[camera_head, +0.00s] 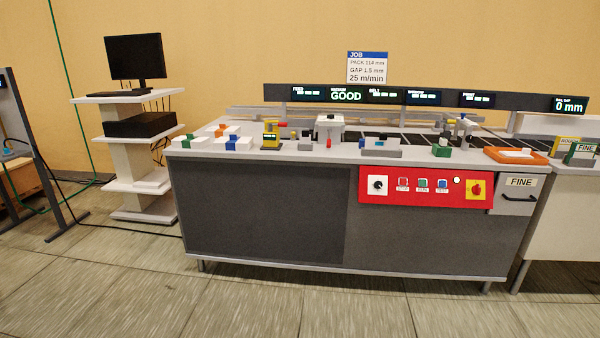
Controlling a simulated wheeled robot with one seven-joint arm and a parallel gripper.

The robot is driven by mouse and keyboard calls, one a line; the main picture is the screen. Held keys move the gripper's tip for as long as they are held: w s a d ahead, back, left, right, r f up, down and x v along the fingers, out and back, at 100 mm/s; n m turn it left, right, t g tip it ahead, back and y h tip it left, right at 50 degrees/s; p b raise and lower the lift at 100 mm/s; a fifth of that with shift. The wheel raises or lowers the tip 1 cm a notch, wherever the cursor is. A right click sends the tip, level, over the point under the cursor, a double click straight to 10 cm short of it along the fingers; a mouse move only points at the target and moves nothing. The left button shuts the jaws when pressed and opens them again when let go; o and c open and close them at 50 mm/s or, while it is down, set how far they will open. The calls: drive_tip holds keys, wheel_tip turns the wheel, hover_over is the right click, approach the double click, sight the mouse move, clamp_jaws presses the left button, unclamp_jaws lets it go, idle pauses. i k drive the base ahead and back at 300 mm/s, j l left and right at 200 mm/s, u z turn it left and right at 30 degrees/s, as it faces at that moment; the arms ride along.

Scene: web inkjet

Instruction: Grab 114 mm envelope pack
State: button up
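Several small white blocks with coloured parts, which may be envelope packs, lie at the left end of the grey machine top (345,153). One group has green parts (190,141), one orange (222,130) and one blue (239,143). Any size marks on them are too small to read, so I cannot tell which is the 114 mm pack. A job sign (367,67) above the machine reads "PACK 114 mm", "GAP 1.5 mm" and "25 m/min". My gripper is not in view.
A red control panel (425,187) is on the machine front. An orange tray (515,155) sits at the right end. A monitor (135,57) stands on a shelf cart (130,170) at left, with cables on the floor. The floor in front (250,305) is clear.

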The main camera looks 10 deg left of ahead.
sight(234, 142)
drive_tip(key=i+j+u, duration=0.1)
drive_tip(key=i+u, duration=0.25)
drive_tip(key=i, duration=0.25)
drive_tip(key=i+l+u, duration=0.1)
drive_tip(key=i+u, duration=0.3)
drive_tip(key=i, duration=0.15)
drive_tip(key=i+l+u, duration=0.35)
drive_tip(key=i, duration=0.2)
drive_tip(key=i+j+u, duration=0.1)
drive_tip(key=i, duration=0.45)
drive_tip(key=i+j+u, duration=0.1)
drive_tip(key=i+j, duration=0.15)
drive_tip(key=i, duration=0.25)
